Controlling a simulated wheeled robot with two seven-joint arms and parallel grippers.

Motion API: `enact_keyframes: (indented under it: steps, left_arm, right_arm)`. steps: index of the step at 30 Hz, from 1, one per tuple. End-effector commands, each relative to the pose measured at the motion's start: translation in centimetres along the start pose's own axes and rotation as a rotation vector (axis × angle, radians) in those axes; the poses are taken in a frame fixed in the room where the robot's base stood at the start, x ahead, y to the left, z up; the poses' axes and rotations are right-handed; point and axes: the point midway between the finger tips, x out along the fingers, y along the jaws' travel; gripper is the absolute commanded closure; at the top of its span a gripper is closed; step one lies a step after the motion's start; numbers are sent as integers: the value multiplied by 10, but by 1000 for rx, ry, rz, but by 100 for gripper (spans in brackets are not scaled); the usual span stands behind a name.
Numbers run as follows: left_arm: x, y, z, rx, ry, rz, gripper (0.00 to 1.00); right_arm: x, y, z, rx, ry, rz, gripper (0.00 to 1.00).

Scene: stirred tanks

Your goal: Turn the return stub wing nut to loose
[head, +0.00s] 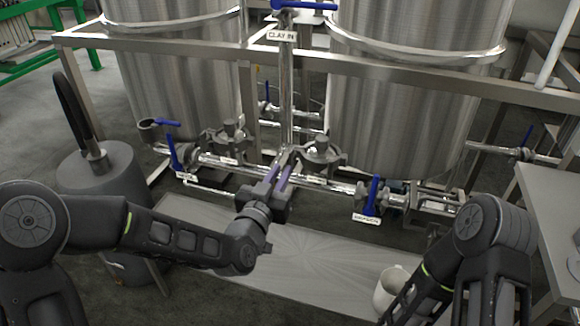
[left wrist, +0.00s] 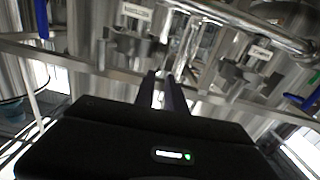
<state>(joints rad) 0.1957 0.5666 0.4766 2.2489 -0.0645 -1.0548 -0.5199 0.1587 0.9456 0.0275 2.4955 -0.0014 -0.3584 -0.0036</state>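Two grey clamp fittings with knob-like tops sit on the low pipework: the left clamp (head: 230,132) and the right clamp (head: 318,148). Their small labels are too blurred in the head view to tell which is the return stub. My left gripper (head: 288,153) is between them, nearer the right clamp, with its fingers pointing away toward the pipes. The fingers are parted and nothing shows between them. In the left wrist view the fingertips (left wrist: 161,74) point at blurred pipework, with fittings on both sides (left wrist: 130,42). My right gripper is not in view.
Two steel tanks (head: 415,100) stand behind a frame rail (head: 400,68). Blue-handled valves flank the pipes, at left (head: 175,155) and right (head: 372,195). A white bucket (head: 390,287) stands near my right arm. The grey floor plate (head: 310,265) is otherwise clear.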

Motion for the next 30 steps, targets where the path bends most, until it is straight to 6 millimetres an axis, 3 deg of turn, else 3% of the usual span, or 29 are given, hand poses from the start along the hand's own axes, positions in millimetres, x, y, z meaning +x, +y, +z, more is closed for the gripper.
enact_keyframes:
  steps: [14, 30]
  left_arm:
    - [3, -4, -3, 41, 14, -13, 85]
    - [72, -4, -3, 39, 12, -11, 85]
  right_arm:
    - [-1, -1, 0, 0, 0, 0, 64]
    - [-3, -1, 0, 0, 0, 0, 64]
